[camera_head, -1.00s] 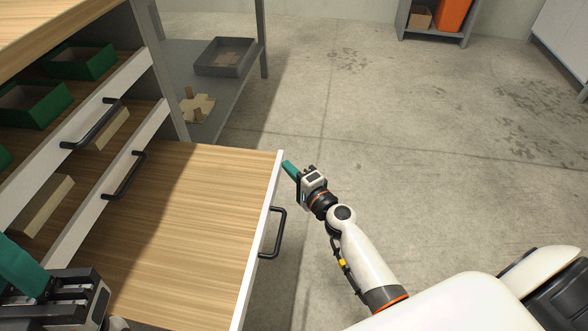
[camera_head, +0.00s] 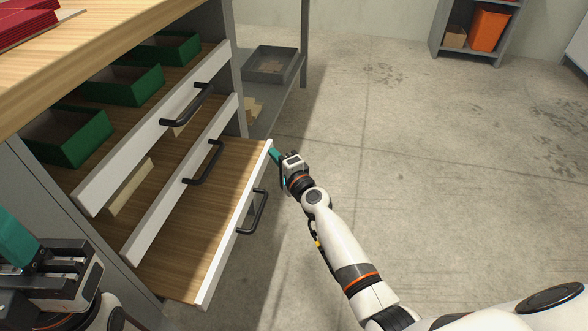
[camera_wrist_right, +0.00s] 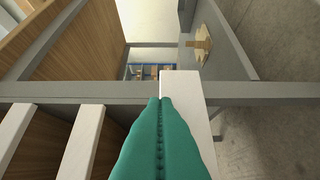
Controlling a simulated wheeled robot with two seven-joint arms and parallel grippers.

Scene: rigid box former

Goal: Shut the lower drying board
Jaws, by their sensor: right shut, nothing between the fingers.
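The lower drying board (camera_head: 205,225) is a wooden panel with a white front edge and a black handle (camera_head: 254,212). It sticks out part of the way from the grey cabinet, below two other boards. My right gripper (camera_head: 274,153) is shut and empty, its teal fingertips at the far end of the white front. In the right wrist view the teal fingers (camera_wrist_right: 161,125) lie together against the white front (camera_wrist_right: 185,100). My left gripper (camera_head: 30,255) is at the lower left, partly cut off, and its fingertips are not clear.
Two higher boards with white fronts and black handles (camera_head: 187,104) stick out less; the top one carries green trays (camera_head: 122,90). A grey shelf with a grey tray (camera_head: 272,65) stands behind. The floor to the right is clear.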

